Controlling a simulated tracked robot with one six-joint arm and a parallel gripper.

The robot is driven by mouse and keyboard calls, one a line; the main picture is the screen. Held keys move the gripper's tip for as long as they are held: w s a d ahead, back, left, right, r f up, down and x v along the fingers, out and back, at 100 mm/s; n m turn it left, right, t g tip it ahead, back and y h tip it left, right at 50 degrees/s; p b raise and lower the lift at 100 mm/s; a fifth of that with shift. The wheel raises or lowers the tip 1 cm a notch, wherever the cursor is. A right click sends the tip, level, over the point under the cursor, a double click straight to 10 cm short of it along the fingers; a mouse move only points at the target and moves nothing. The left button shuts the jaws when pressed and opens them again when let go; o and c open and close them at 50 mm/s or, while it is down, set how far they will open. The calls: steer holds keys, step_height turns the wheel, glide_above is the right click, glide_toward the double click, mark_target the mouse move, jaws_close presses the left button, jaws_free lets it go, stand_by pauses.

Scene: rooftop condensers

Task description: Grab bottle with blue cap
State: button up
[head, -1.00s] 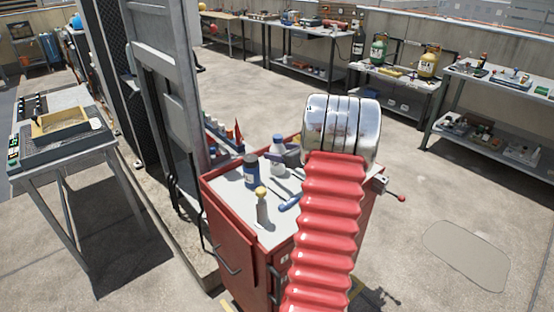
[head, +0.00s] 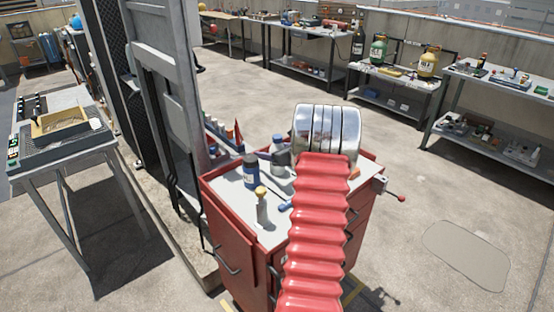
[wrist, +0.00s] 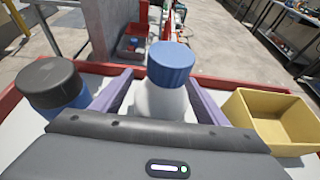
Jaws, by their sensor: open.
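The white bottle with the blue ribbed cap (wrist: 171,66) stands upright in the middle of the wrist view. My gripper (wrist: 161,84) is open, with one purple finger on each side of the bottle's body. I cannot tell whether either finger touches it. The gripper body hides the bottle's lower part. In the head view the same bottle (head: 278,142) stands on the red cart's top (head: 235,187), partly hidden by my gripper.
A blue bottle with a dark cap (wrist: 54,84) stands close left of my left finger. A yellow bin (wrist: 272,122) sits just right of my right finger. A yellow-capped bottle (head: 262,205) stands nearer the cart's front edge.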

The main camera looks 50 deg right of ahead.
steer(key=shift+c, duration=0.6)
steer(key=c, duration=1.3)
steer(key=shift+r, duration=0.15)
step_height(320, 180, up, 10)
steer(key=shift+f, duration=0.1)
stand_by(0.3)
